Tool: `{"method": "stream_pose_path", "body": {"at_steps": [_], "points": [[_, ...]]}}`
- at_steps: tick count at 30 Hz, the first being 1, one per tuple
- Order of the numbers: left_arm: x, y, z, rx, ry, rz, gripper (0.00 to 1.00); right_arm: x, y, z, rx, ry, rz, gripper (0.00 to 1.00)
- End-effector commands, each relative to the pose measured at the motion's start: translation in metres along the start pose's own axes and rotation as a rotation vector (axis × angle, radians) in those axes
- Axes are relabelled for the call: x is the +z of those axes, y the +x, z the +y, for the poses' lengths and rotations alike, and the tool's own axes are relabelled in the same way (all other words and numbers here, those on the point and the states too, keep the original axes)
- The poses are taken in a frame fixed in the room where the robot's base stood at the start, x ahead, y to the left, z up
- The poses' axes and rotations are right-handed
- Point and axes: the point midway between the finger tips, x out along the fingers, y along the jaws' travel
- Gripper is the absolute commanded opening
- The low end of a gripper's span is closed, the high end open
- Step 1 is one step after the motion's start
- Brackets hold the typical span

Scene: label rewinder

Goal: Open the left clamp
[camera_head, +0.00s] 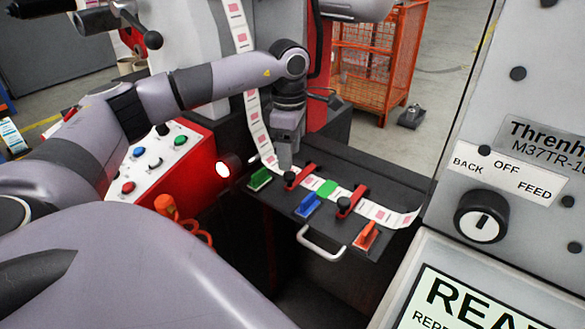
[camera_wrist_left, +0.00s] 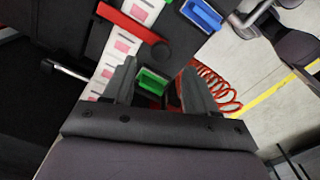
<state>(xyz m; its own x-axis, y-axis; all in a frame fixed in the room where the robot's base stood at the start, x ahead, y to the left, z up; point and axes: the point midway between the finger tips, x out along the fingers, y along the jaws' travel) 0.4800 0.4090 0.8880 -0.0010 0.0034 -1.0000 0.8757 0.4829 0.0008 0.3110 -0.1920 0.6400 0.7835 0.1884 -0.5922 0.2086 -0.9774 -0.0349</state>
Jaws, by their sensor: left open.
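The left clamp (camera_head: 300,176) is a red bar with a black knob, lying across the white label strip (camera_head: 262,140) on the dark table. It also shows in the left wrist view (camera_wrist_left: 132,25), with its knob beyond the fingertips. My left gripper (camera_head: 285,163) points down just behind and left of this clamp. In the left wrist view its fingers (camera_wrist_left: 158,70) are apart, with a green block (camera_wrist_left: 152,82) seen between them and the clamp clear of them. I cannot tell the exact height of the fingertips. My right gripper is not in view.
A second red clamp (camera_head: 352,202) crosses the strip further right. Blue (camera_head: 308,204) and orange (camera_head: 367,236) blocks sit along the table's front, above a metal handle (camera_head: 318,243). A red control box (camera_head: 158,160) stands left; a grey machine panel (camera_head: 520,150) stands right.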

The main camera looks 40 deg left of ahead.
Motion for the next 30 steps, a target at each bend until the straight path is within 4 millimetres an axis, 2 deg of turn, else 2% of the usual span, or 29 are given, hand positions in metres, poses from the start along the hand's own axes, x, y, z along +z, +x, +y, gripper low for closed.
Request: {"method": "stream_pose_path", "body": {"at_steps": [3,9,20,25,26,30], "points": [[0.000,0.022,-0.001,-0.002,0.000,0.001,0.57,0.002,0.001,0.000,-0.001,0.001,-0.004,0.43],[0.001,0.046,-0.001,-0.002,0.000,-0.001,0.57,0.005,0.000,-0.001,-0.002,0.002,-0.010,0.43],[0.001,0.053,-0.001,-0.001,0.000,-0.003,0.57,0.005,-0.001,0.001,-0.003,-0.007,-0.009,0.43],[0.001,0.053,-0.001,-0.001,0.000,-0.003,0.05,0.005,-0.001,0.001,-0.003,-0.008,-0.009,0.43],[0.001,0.053,-0.001,-0.001,0.000,-0.003,0.00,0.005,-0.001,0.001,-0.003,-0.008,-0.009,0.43],[0.001,0.052,-0.001,-0.001,0.001,-0.004,0.00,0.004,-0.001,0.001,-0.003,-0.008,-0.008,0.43]]}}
